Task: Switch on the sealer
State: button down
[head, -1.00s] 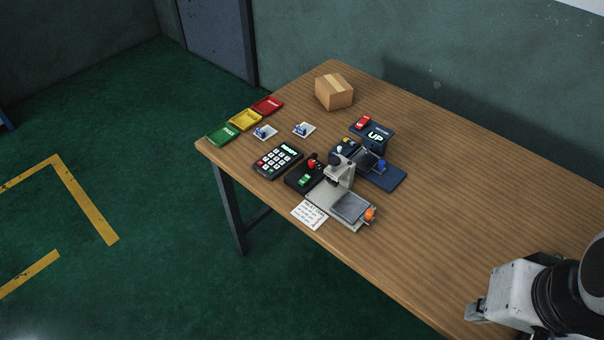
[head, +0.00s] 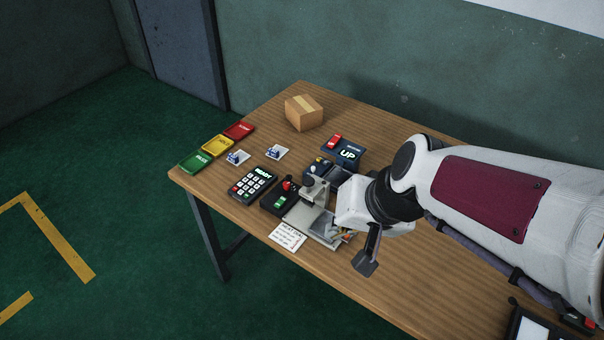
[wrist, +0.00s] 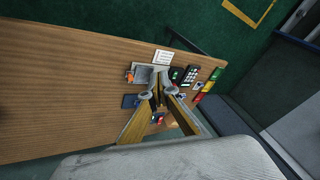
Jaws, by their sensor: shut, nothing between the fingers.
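No label tells me which unit is the sealer. In the head view, a small black box (head: 269,204) carries a green-lit switch (head: 280,202) and a red-topped knob (head: 288,185). Behind it stands a blue unit (head: 328,158) with an "UP" display (head: 348,154) and a red rocker (head: 333,141). A grey press-like device (head: 301,214) stands beside the black box. My gripper is shut and empty. Its fingers (wrist: 157,92) show in the wrist view, pointing toward the grey device (wrist: 151,76); contact cannot be told.
A keypad (head: 254,185), two small white cards, and green, yellow and red trays (head: 217,145) fill the left end. A cardboard box (head: 304,113) stands at the back. A paper note (head: 287,236) lies at the front.

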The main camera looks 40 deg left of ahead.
jog(key=a+f+m+t+y, duration=0.15)
jog(key=a+f, duration=0.25)
jog(key=a, duration=0.8)
jog(key=a+f+t+y, duration=0.1)
jog(key=a+f+t, duration=0.15)
jog(key=a, duration=0.95)
jog(key=a+f+m+t+y, duration=0.1)
jog(key=a+f, duration=0.4)
jog(key=a, duration=0.8)
jog(key=w+d+f+m+t+h, duration=0.1)
jog(key=w+d+m+t+h, duration=0.2)
jog(key=d+h, duration=0.6)
jog(key=shift+w+d+m+t, duration=0.35)
jog(key=shift+w+d+t, duration=0.4)
jog(key=shift+w, duration=0.6)
